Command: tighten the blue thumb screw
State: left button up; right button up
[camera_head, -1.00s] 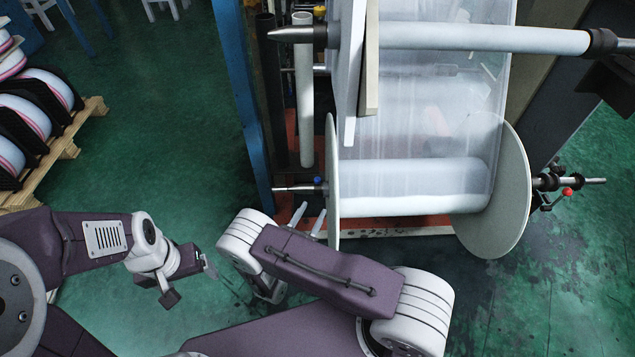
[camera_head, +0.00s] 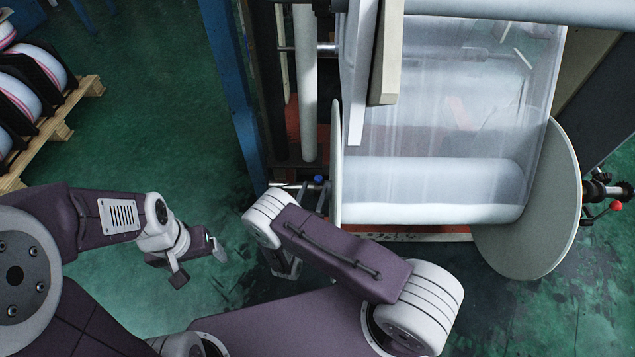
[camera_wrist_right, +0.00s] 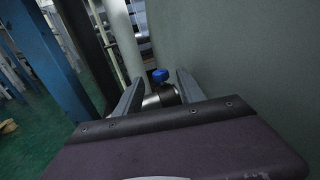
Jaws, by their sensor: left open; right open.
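The blue thumb screw (camera_head: 319,180) sits on a collar at the left end of the roll's shaft (camera_head: 285,186), just left of the pale near-side disc (camera_head: 336,165). In the right wrist view the blue screw (camera_wrist_right: 160,75) shows between and slightly beyond the fingers, above the metal collar (camera_wrist_right: 162,96). My right gripper (camera_wrist_right: 160,80) is open around the line to the screw; I cannot tell if it touches. In the head view its fingers (camera_head: 314,198) are beside the collar, partly hidden by my arm. My left gripper (camera_head: 200,263) is open and empty, over the floor at left.
The film roll (camera_head: 430,185) lies between the near-side disc and the large right disc (camera_head: 540,210). A red-knobbed lever (camera_head: 616,206) is at the shaft's right end. A blue post (camera_head: 232,90) stands left of the screw. Loaded pallets (camera_head: 60,130) are at far left.

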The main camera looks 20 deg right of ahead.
aim_at(316, 182)
jog(key=x, duration=0.4)
grip_shut()
jog(key=shift+w+a+f+m+g+h+b, duration=0.15)
jog(key=shift+m+g+h+b, duration=0.45)
jog(key=shift+b, duration=0.55)
jog(key=m+g+h+b, duration=0.2)
jog(key=g+b, duration=0.1)
jog(key=b, duration=0.2)
jog(key=m+g+h+b, duration=0.2)
jog(key=m+g+b, duration=0.1)
jog(key=b, duration=0.2)
jog(key=m+g+h+b, duration=0.2)
jog(key=g+h+b, duration=0.1)
jog(key=b, duration=0.2)
jog(key=shift+w+a+f+m+g, duration=0.2)
jog(key=shift+w+a+m+g, duration=0.05)
jog(key=shift+w+m+g, duration=0.15)
jog(key=shift+r+m+g+h+b, duration=0.15)
jog(key=shift+m+g+b, duration=0.3)
jog(key=shift+g+b, duration=0.35)
jog(key=shift+r+m+g+h+b, duration=0.15)
jog(key=shift+m+g+b, duration=0.4)
jog(key=shift+b, duration=0.45)
jog(key=shift+r, duration=0.1)
grip_release()
